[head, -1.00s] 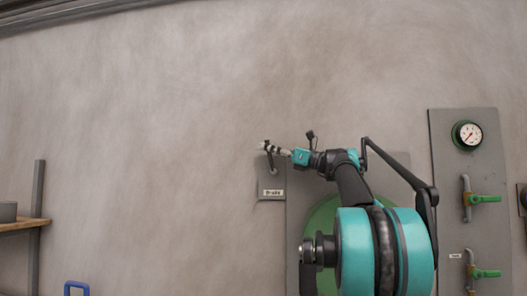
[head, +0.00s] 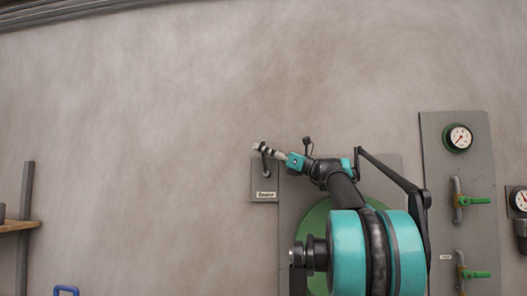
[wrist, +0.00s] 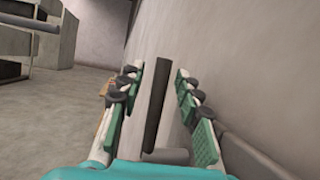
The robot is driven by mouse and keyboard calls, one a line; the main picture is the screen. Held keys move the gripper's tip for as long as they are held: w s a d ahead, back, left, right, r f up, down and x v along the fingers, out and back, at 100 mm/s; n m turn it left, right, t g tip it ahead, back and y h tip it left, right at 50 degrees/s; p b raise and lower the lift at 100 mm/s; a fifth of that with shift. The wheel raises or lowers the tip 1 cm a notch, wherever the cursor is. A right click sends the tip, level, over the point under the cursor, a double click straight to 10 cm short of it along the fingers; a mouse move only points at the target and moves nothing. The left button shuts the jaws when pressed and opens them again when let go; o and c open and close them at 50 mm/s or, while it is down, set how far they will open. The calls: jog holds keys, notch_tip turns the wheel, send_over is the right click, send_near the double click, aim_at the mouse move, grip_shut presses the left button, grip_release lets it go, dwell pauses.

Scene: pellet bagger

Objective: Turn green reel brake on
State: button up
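The green reel (head: 316,222) is on the wall, mostly hidden behind my arm. Left of it, a small grey plate (head: 258,181) carries a white label (head: 265,195), whose tiny text seems to read "Engaged". A short dark brake lever (head: 264,166) rises above the label, partly hidden by my gripper (head: 260,149). In the wrist view, a dark upright bar (wrist: 156,95), seemingly the lever, stands between my open fingers, with a gap on each side. A grey stub (wrist: 166,156) shows at its foot.
A grey panel on the right holds a green-rimmed gauge (head: 458,138) and green-handled valves (head: 476,201). Another gauge (head: 521,200) is at the right edge. A wooden shelf (head: 18,226) and a blue object (head: 66,291) are at left. The wall between is bare.

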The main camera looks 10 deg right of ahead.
jog(key=s+d+f, duration=0.1)
jog(key=s+d, duration=0.6)
jog(key=d, duration=0.6)
